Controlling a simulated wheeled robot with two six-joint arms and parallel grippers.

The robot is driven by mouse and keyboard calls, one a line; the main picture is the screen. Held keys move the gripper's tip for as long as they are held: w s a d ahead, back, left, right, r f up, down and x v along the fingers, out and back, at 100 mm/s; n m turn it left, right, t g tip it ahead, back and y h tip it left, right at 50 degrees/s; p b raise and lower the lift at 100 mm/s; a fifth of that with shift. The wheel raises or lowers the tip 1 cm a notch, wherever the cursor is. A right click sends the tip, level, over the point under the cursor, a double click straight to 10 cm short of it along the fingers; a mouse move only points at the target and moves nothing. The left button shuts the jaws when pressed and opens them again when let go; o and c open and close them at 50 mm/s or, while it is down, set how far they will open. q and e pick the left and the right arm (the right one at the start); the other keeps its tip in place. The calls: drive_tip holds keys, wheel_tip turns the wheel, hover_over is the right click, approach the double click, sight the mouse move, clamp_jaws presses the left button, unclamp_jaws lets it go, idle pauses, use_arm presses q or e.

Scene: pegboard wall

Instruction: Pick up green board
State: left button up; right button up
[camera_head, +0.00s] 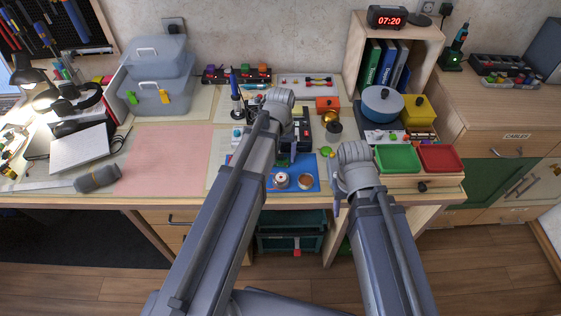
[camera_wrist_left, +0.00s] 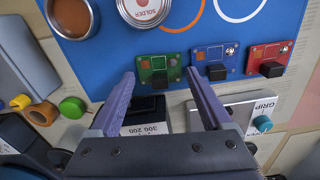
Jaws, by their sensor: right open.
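The green board (camera_wrist_left: 158,69) is a small green circuit board with a dark block on it, lying on a blue mat (camera_wrist_left: 110,60) in the left wrist view. My left gripper (camera_wrist_left: 159,76) is open, with one purple finger on each side of the green board. I cannot tell whether the fingers touch it. A blue board (camera_wrist_left: 214,62) and a red board (camera_wrist_left: 269,58) lie to its right. In the head view my left gripper (camera_head: 284,153) hides the green board. My right gripper (camera_head: 337,202) is open at the front edge of the table.
A solder tin (camera_wrist_left: 143,8) and a copper-coloured cup (camera_wrist_left: 72,16) stand on the mat close to the green board. A grey device labelled GRIP (camera_wrist_left: 242,113) lies near the right finger. Green (camera_head: 397,158) and red (camera_head: 438,157) trays stand at right. A pink mat (camera_head: 163,155) is clear.

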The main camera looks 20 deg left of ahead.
use_arm(q)
drive_tip(key=shift+f, duration=0.15)
drive_tip(key=shift+c, duration=1.4)
drive_tip(key=c, duration=0.7)
drive_tip(key=shift+c, duration=0.2)
